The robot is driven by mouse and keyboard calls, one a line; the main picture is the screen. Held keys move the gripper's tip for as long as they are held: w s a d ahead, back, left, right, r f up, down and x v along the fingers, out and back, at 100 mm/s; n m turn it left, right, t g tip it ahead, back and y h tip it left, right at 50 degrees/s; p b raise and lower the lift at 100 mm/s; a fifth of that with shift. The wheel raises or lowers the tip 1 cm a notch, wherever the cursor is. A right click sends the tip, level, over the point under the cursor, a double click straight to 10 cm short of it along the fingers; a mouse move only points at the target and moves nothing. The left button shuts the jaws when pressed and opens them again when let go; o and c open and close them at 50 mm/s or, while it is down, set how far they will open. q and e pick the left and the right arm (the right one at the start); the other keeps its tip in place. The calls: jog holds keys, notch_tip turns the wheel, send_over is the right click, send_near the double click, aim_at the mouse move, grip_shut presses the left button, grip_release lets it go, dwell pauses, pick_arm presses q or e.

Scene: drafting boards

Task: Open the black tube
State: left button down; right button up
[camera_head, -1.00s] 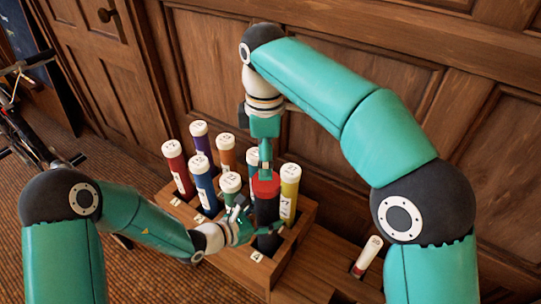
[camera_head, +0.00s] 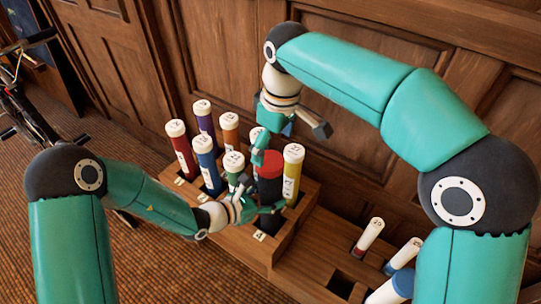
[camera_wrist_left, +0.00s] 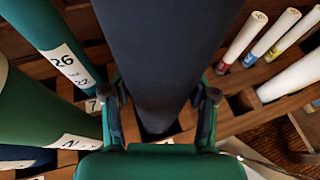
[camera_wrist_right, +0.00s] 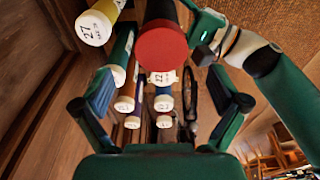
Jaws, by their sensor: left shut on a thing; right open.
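The black tube (camera_head: 269,192) stands upright in the wooden rack and wears a red cap (camera_head: 267,163). My left gripper (camera_head: 262,210) is shut around the tube's body below the cap; the left wrist view shows both fingers (camera_wrist_left: 160,97) on either side of the dark tube. My right gripper (camera_head: 260,150) is open and empty, beside the cap's upper left in the head view. In the right wrist view its fingers (camera_wrist_right: 163,104) are spread wide, and the red cap (camera_wrist_right: 161,49) is ahead of them, not between them. The tube's lower end is hidden in the rack.
Several other white-capped tubes stand close by in the rack (camera_head: 237,252), with a yellow one (camera_head: 292,180) right beside the black one. Smaller tubes (camera_head: 369,235) stand at the lower right. A wood-panelled wall (camera_head: 345,85) rises close behind.

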aim_at(270, 160)
jog(key=shift+w+a+f, duration=0.1)
jog(key=shift+a+f, duration=0.05)
jog(key=shift+f, duration=1.15)
jog(key=shift+w+a+f, duration=0.1)
jog(key=shift+a+f, duration=0.05)
jog(key=shift+f, duration=1.15)
jog(key=c, duration=1.4)
jog(key=shift+r, duration=0.3)
jog(key=shift+r, duration=0.9)
jog(key=shift+r, duration=2)
pick_arm(q)
jog(key=shift+c, duration=1.2)
grip_release()
